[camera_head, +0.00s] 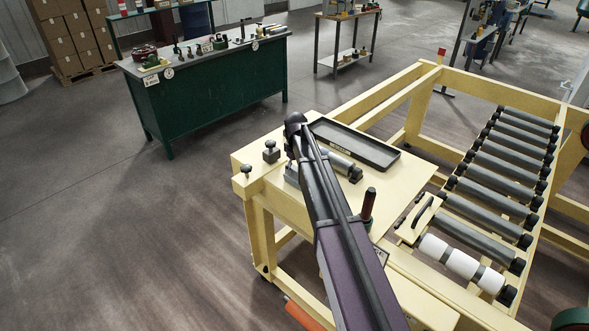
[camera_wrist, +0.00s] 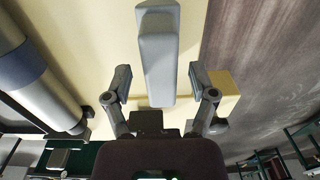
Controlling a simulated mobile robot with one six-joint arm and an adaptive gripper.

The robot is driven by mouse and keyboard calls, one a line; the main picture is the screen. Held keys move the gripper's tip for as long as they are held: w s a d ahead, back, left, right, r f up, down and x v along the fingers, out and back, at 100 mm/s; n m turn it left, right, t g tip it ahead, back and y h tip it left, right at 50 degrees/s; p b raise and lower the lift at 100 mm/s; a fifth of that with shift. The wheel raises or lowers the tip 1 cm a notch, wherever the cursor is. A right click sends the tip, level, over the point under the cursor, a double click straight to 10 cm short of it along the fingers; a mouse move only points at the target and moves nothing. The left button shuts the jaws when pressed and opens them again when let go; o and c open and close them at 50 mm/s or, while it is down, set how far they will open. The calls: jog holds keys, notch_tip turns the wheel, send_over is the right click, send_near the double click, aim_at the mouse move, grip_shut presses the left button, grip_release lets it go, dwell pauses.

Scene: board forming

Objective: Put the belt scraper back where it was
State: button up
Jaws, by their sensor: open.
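I cannot say for certain which thing is the belt scraper. A red-handled tool (camera_head: 368,203) stands upright beside my arm on the cream machine top; its lower end is hidden. In the wrist view, a plain grey block (camera_wrist: 157,60) lies between the two fingers of my gripper (camera_wrist: 159,80), with a gap on each side. The gripper is open and holds nothing. In the head view my own arm hides the gripper and most of what is under it, at the left of the cream top (camera_head: 405,185).
A black tray (camera_head: 392,157) lies on the cream top. A grey cylinder (camera_wrist: 35,75) is left of my fingers in the wrist view. Black knobs (camera_head: 271,152) stand at the left edge. Rollers (camera_head: 497,190) fill the frame at right. A green bench (camera_head: 215,95) stands behind.

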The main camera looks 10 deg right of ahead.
notch_tip(320, 180, up, 11)
jog(key=p, duration=1)
jog(key=shift+d, duration=0.1)
dwell(0.6)
jog(key=s+m, duration=0.7)
jog(key=s, duration=2.2)
jog(key=shift+s, duration=0.15)
notch_tip(320, 180, down, 10)
jog(key=b, duration=0.9)
jog(key=shift+r, duration=0.2)
